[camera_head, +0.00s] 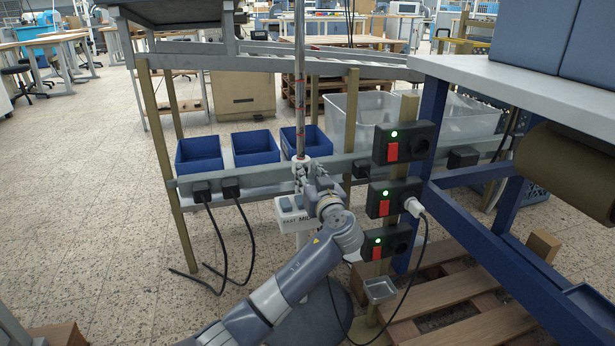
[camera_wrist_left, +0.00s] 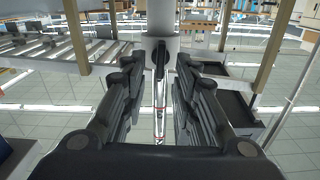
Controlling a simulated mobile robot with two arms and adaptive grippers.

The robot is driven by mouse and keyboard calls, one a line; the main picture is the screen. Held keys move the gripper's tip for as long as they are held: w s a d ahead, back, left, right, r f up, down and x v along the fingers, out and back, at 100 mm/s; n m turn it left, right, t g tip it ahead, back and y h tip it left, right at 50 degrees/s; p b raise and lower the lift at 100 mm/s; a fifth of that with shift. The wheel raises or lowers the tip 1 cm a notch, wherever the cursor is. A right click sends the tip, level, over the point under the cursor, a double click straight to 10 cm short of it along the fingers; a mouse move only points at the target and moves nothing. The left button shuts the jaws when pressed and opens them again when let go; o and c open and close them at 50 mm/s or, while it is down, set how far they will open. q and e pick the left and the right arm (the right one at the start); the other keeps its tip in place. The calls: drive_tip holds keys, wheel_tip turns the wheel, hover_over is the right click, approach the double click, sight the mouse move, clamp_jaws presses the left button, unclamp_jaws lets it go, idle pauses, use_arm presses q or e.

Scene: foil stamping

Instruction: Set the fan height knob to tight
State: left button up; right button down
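The fan's upright pole (camera_head: 300,80) rises in the middle of the head view, with a white collar (camera_head: 301,160) near my left gripper (camera_head: 309,176). In the left wrist view, a narrow black knob (camera_wrist_left: 160,58) sits on a pale grey-white collar (camera_wrist_left: 163,22). My left gripper (camera_wrist_left: 158,70) is open. Its two fingers stand on either side of the knob, with visible gaps; I see no contact. In the head view, the gripper hides the knob. My right gripper is not in view.
A white labelled box (camera_head: 291,215) is on the pole below the gripper. Black switch boxes with red switches (camera_head: 391,151) stand close on the right. Blue bins (camera_head: 252,148) line the shelf behind. Cables hang nearby, and a wooden pallet (camera_head: 455,310) lies lower right.

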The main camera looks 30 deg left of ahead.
use_arm(q)
drive_tip(key=shift+x, duration=0.8)
clamp_jaws()
